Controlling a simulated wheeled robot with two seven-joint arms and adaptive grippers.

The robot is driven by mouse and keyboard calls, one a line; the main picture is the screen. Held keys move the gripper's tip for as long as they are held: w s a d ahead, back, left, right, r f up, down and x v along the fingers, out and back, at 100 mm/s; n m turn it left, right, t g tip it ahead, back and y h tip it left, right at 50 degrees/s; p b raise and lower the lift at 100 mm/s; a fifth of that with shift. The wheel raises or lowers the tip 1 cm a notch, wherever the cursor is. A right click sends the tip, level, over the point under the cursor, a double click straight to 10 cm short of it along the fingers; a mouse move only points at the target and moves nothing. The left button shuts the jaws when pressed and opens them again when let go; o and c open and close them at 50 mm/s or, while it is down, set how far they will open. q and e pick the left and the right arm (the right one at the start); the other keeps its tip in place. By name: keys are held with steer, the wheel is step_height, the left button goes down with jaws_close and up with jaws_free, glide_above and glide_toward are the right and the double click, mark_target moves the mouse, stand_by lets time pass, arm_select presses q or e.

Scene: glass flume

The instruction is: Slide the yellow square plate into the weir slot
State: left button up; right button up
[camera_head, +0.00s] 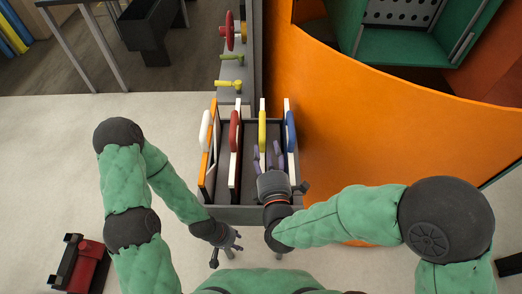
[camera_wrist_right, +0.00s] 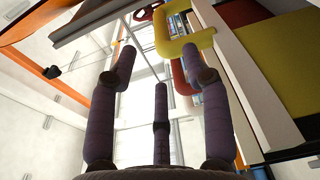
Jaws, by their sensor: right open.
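The yellow square plate stands upright in a grey rack (camera_head: 255,213), between a red-handled plate and a blue-handled plate. Its yellow handle (camera_head: 262,135) shows in the head view, and the handle's loop also shows in the right wrist view (camera_wrist_right: 180,45). My right gripper (camera_head: 270,155) is open at the rack, its fingers close to the yellow handle and not closed on it. Whether a finger touches the handle I cannot tell. I cannot make out the weir slot.
The red handle (camera_head: 234,132), blue handle (camera_head: 290,131) and white handle (camera_head: 205,130) stand close beside the yellow one. A curved orange wall (camera_head: 350,110) rises right of the rack. A red valve wheel (camera_head: 229,30) is behind it.

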mark_target(262, 124)
steer(key=w, duration=0.3)
steer(key=w+b, duration=0.1)
steer(key=w, duration=0.1)
steer(key=shift+w+a+f, duration=0.1)
steer(key=shift+w+a, duration=0.15)
steer(key=shift+a, duration=0.1)
steer(key=w, duration=0.1)
steer(key=w+b, duration=0.1)
steer(key=w+a, duration=0.1)
steer(key=w, duration=0.1)
steer(key=shift+f+b, duration=0.25)
steer(key=shift+b, duration=0.1)
steer(key=shift+w+r, duration=0.1)
steer(key=shift+w, duration=0.3)
steer(key=shift+a, duration=0.1)
jaws_close()
steer(key=shift+r, duration=0.15)
